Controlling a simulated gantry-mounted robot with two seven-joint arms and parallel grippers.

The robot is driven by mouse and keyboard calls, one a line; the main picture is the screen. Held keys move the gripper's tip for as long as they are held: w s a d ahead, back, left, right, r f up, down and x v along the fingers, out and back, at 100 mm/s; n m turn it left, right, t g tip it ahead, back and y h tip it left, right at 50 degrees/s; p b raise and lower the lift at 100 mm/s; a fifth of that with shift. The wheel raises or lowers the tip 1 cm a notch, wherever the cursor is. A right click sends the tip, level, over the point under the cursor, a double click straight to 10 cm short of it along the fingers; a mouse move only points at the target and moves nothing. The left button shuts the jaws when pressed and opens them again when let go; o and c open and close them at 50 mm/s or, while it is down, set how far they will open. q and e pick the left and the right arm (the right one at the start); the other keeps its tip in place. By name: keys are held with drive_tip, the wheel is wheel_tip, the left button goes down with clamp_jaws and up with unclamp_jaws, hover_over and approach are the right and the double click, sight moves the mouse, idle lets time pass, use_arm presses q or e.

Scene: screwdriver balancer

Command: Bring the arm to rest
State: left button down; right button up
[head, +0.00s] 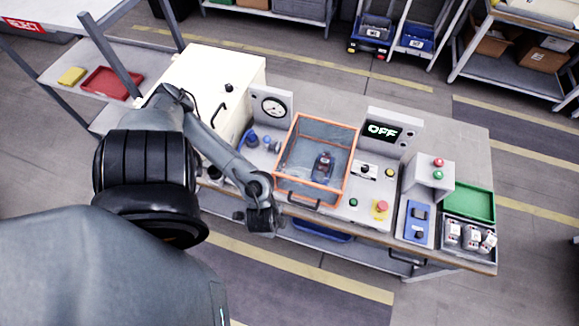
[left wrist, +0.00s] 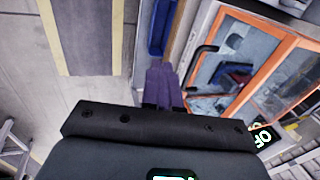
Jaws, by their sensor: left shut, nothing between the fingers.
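My left arm comes in from the left, and its gripper (head: 263,222) hangs in front of the workbench's front edge. It is just left of the handle of an orange-framed clear box (head: 296,133). In the left wrist view the fingers (left wrist: 162,84) are together and hold nothing. The orange-framed box (left wrist: 277,73) also shows there, to the right of the fingers, with its dark handle (left wrist: 203,60). A dark object (head: 322,167) stands inside the box. My right gripper is out of view.
The workbench holds a round gauge (head: 274,106), a display reading OFF (head: 383,131), a red button (head: 382,206) and a green tray (head: 468,203). A cream cabinet (head: 230,70) stands behind my arm. The floor (head: 330,285) in front is clear.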

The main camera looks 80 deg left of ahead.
use_arm(q)
drive_tip(key=w+d+r+n+t+h+p, duration=0.1)
drive_tip(key=w+d+r+n+h+p, duration=0.15)
drive_tip(key=d+r, duration=0.35)
drive_tip(key=w+d+r+n+h+p, duration=0.15)
drive_tip(key=d+r+p, duration=0.25)
drive_tip(key=d, duration=0.4)
drive_tip(key=w+a+r+y+p, duration=0.1)
drive_tip(key=w+a+r+p, duration=0.2)
drive_tip(key=r, duration=0.8)
drive_tip(key=w+a, duration=0.2)
drive_tip(key=shift+w, duration=0.3)
drive_tip(key=shift+d+r, duration=0.1)
